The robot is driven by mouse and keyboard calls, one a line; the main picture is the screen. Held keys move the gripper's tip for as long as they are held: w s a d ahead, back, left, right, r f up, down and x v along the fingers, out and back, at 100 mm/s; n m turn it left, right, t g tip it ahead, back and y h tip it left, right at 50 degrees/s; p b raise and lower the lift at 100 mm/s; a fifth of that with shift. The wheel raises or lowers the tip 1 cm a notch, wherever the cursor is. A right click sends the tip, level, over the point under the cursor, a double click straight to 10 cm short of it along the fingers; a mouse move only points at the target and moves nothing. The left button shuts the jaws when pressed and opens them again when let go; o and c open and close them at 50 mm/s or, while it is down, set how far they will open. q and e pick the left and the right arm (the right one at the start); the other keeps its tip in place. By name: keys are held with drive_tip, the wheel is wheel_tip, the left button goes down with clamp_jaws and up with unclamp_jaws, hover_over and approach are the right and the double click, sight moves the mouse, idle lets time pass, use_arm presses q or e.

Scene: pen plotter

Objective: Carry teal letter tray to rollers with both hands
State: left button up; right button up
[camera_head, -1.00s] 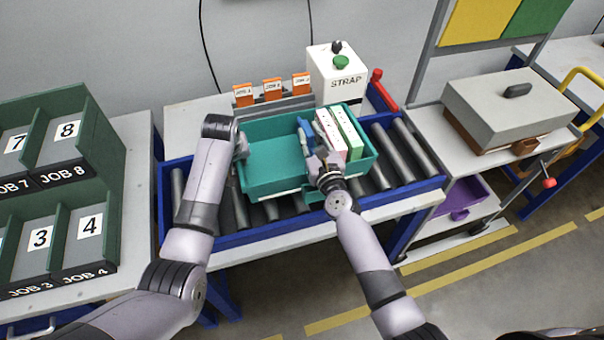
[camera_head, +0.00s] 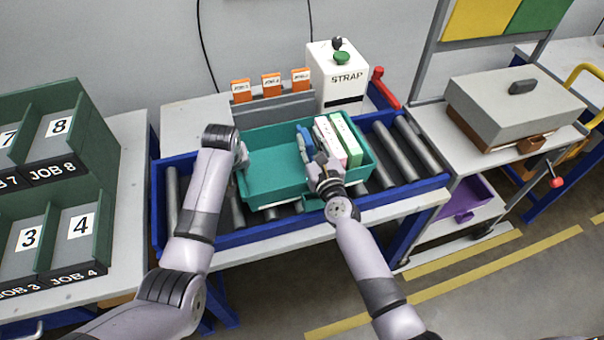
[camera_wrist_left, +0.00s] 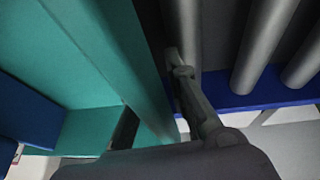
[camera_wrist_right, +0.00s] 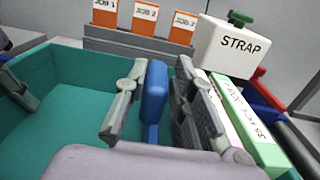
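The teal letter tray (camera_head: 270,180) lies over the rollers (camera_head: 395,155), its left end towards my left gripper. It holds a blue object (camera_head: 305,142) and white, pink and green upright boxes (camera_head: 342,140). My left gripper (camera_head: 240,157) is at the tray's left end wall. In the left wrist view one finger (camera_wrist_left: 190,95) shows outside the teal wall (camera_wrist_left: 120,60); the other is mostly hidden, so its grip is unclear. My right gripper (camera_head: 328,168) is over the tray's front side. Its fingers (camera_wrist_right: 160,105) are wide apart, with the blue object (camera_wrist_right: 155,90) showing between them.
A white STRAP box (camera_head: 335,75) and a grey rack with orange job cards (camera_head: 271,85) stand behind the tray. A blue rail (camera_head: 230,245) edges the rollers. Green job bins (camera_head: 60,180) stand at left, a grey-lidded case (camera_head: 515,100) at right. Rollers right of the tray are bare.

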use_arm(q)
drive_tip(key=o, duration=0.3)
drive_tip(key=shift+r, duration=0.25)
use_arm(e)
drive_tip(key=o, duration=0.3)
drive_tip(key=shift+s, duration=0.15)
use_arm(q)
drive_tip(key=shift+o, duration=0.2)
use_arm(e)
drive_tip(key=shift+o, duration=0.2)
drive_tip(key=shift+f, duration=0.1)
use_arm(q)
drive_tip(key=shift+w, duration=0.1)
use_arm(e)
drive_tip(key=shift+f, duration=0.1)
drive_tip(key=shift+s+d, duration=0.1)
drive_tip(key=shift+s, duration=0.4)
use_arm(q)
drive_tip(key=v, duration=1.2)
use_arm(e)
drive_tip(key=v, duration=1.1)
